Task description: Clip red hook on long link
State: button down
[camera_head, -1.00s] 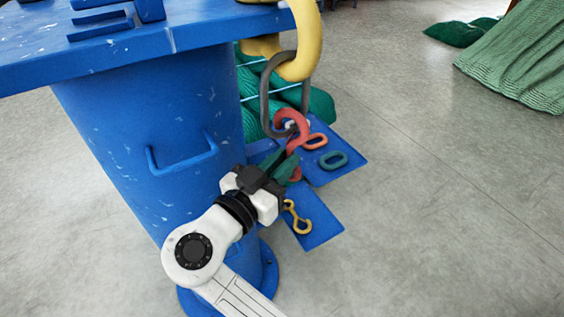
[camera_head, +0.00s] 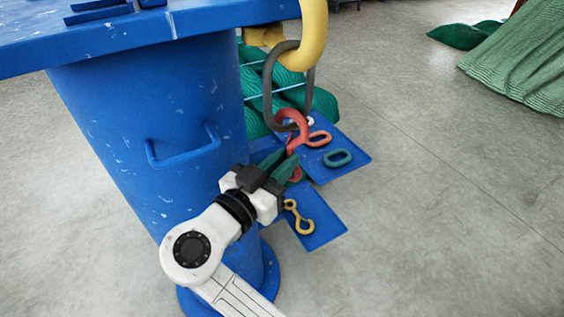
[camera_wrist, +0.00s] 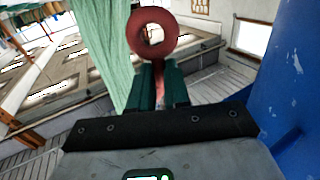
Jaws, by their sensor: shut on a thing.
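The red hook (camera_head: 291,118) is held between the green fingers of my gripper (camera_head: 284,165), its curved end pointing up. The long link (camera_head: 268,85) is a dark grey oblong ring hanging from a big yellow hook (camera_head: 315,35). The red hook's curved end overlaps the lower end of the long link in the head view; I cannot tell whether it passes around the link or only lies in front of it. In the wrist view the red hook (camera_wrist: 134,33) shows as a round loop beyond the fingers; the long link is not seen there.
Blue floor plates carry an orange link (camera_head: 320,139), a teal link (camera_head: 337,158) and a yellow hook with an eye (camera_head: 303,222). A blue pedestal (camera_head: 150,110) with a handle stands left of my arm. Green netting (camera_head: 322,105) is bundled behind the link. Open floor lies right.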

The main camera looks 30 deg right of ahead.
jog(key=shift+w+a+f+b, duration=0.1)
jog(key=shift+w+f+b, duration=0.1)
jog(key=shift+f+b, duration=0.55)
dwell(0.6)
jog(key=shift+r, duration=0.15)
dwell(0.4)
jog(key=c, duration=1)
grip_release()
jog(key=v, duration=1)
jog(key=shift+s+a+b, duration=0.2)
jog(key=shift+a+b, duration=0.1)
jog(key=shift+a, duration=0.05)
